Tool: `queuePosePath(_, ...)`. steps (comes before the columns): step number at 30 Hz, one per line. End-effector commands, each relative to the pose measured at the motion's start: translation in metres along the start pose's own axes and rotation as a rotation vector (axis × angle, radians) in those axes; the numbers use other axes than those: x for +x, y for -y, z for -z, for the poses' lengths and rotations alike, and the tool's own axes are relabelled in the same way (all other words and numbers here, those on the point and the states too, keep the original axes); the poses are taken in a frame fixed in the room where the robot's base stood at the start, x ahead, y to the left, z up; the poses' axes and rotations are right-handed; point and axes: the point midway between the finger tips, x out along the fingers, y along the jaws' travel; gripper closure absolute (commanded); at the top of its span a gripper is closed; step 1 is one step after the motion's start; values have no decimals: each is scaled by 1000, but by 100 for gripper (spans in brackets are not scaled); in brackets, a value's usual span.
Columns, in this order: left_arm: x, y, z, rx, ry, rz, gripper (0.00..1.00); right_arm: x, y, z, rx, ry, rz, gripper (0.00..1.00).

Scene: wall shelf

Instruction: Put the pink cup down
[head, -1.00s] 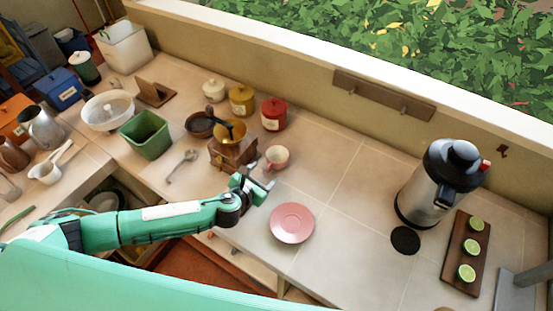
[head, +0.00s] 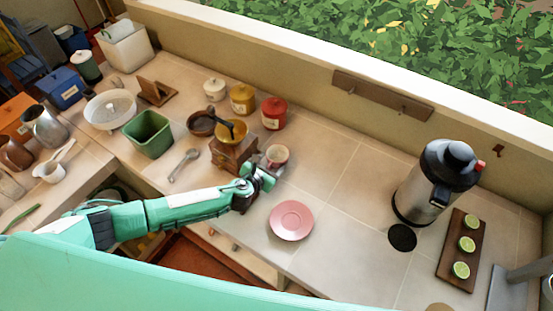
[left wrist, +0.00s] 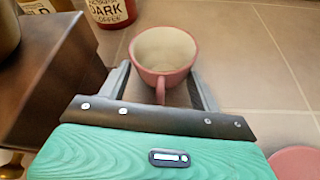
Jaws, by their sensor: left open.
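The pink cup (head: 277,155) stands upright on the tiled counter, to the right of the coffee grinder. It looks empty, with a pale inside, and it also shows in the left wrist view (left wrist: 163,50), its handle pointing toward my gripper. My left gripper (head: 271,172) is open, with its fingers reaching to either side of the cup; in the left wrist view the fingers (left wrist: 160,82) flank the cup and handle. Whether a finger touches the cup cannot be told. A pink saucer (head: 291,220) lies bare on the counter nearer the front. My right gripper is not in view.
The wooden grinder (head: 233,153) stands close on the gripper's left. Red (head: 274,113) and yellow (head: 242,98) canisters stand behind. A steel flask (head: 437,183), a black disc (head: 402,237) and a board with limes (head: 462,250) are at right. Counter between saucer and flask is clear.

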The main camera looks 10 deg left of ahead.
Motion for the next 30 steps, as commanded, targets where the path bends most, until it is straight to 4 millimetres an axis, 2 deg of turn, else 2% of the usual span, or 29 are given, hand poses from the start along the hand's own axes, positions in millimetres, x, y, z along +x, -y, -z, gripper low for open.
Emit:
queuePosePath(1, 0, 0, 0, 0, 0, 0, 40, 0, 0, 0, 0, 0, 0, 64)
queuePosePath(10, 0, 0, 0, 0, 0, 0, 98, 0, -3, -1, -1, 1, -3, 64)
queuePosePath(23, -1, 0, -2, 0, 1, 0, 100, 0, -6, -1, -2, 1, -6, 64)
queuePosePath(30, -8, -4, -19, 1, 4, 1, 100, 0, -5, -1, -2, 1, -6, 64)
